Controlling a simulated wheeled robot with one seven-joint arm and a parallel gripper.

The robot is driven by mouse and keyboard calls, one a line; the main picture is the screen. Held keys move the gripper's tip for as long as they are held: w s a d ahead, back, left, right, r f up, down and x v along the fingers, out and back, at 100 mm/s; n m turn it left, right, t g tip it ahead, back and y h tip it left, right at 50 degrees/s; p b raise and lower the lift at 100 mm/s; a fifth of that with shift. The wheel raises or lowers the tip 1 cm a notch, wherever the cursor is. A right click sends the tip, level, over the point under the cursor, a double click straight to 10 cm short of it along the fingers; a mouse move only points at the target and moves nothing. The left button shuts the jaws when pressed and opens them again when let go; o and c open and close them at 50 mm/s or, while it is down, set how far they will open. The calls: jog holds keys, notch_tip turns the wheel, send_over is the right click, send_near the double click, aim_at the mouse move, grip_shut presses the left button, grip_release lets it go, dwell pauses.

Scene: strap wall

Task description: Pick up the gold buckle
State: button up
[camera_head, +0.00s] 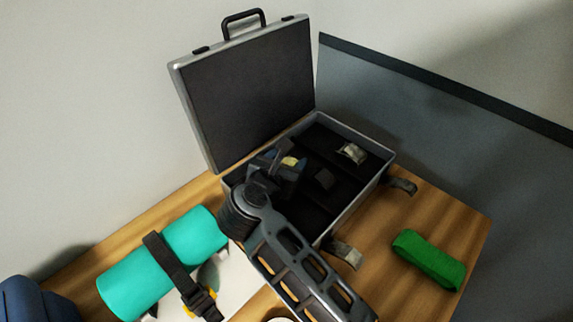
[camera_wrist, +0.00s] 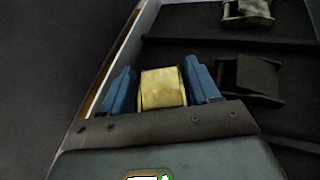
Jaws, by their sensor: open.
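The gold buckle (camera_wrist: 163,88) lies in the open case (camera_wrist: 112,62) near its left wall in the wrist view. My gripper (camera_wrist: 164,86) is open, with one blue finger on each side of the buckle. A narrow dark gap seems to show on each side, and I cannot tell whether either finger touches it. In the head view the gold buckle (camera_head: 290,161) is a small yellow patch, partly hidden by my gripper (camera_head: 283,166), which reaches down into the case's left part.
A dark buckle (camera_wrist: 250,77) and a pale metal buckle (camera_wrist: 247,10) lie right of the gold one. The raised lid (camera_head: 250,90) stands behind. A teal roll (camera_head: 125,287) lies left, a green strap bundle (camera_head: 428,259) right. Bare wood (camera_head: 440,207) shows at right.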

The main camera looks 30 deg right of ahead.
aim_at(287, 161)
jog(key=c, duration=0.9)
jog(key=shift+r, duration=0.15)
notch_tip(287, 161, up, 4)
jog(key=shift+b, duration=0.4)
jog(key=s+d+r, duration=0.2)
jog(key=d, duration=0.1)
jog(key=s+d+r, duration=0.1)
jog(key=d+r, duration=0.1)
jog(key=d, duration=0.1)
jog(key=s+d+r, duration=0.2)
jog(key=d, duration=0.2)
jog(key=shift+s+r+b, duration=0.35)
jog(key=shift+r+b, duration=0.05)
